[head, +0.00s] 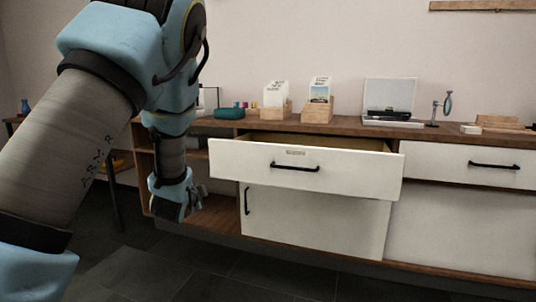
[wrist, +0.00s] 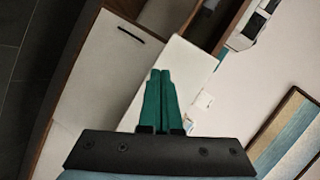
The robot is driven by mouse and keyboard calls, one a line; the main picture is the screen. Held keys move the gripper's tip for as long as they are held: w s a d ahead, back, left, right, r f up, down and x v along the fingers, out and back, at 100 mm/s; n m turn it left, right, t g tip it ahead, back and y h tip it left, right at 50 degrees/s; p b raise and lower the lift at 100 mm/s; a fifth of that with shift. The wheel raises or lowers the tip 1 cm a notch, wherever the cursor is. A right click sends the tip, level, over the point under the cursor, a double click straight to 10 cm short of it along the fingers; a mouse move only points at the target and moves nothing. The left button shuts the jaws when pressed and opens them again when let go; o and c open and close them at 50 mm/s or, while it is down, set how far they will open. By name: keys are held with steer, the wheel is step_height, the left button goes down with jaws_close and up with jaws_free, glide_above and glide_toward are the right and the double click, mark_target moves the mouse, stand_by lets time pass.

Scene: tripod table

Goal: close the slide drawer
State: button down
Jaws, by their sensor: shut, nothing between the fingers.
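The slide drawer (head: 345,178) has a white front with a black bar handle (head: 295,167). It stands pulled out from the cabinet in the head view, and part of its wooden inside shows behind the front. My gripper (head: 182,212) hangs left of the drawer front, apart from it, near the open shelf. In the wrist view my gripper (wrist: 160,74) has its green fingers together with nothing between them. A white panel behind the fingertips there looks like the drawer front (wrist: 192,66); the distance to it is hard to tell.
The wooden cabinet top (head: 345,127) holds card holders (head: 319,110), a teal case (head: 229,113), a silver open case (head: 391,102) and a small stand (head: 447,103). A shut drawer (head: 435,163) is at right, and a cabinet door (head: 310,222) is below. The dark floor in front is clear.

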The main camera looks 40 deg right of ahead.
mark_target(273, 158)
steer(key=s+d+r+m+g+h+p, duration=0.1)
steer(key=s+d+r+m+h, duration=0.25)
steer(key=d, duration=0.35)
steer(key=s+d+r+m+g+h, duration=0.1)
steer(key=s+d+r+m+h, duration=0.15)
steer(key=s+d+m, duration=0.35)
steer(key=shift+n, duration=0.55)
steer(key=b+x, duration=0.1)
steer(key=x, duration=1.2)
steer(key=shift+w+d+f, duration=0.2)
steer(key=shift+d, duration=0.05)
steer(key=shift+w+d, duration=0.3)
steer(key=shift+d, duration=0.2)
steer(key=shift+w+d, duration=0.1)
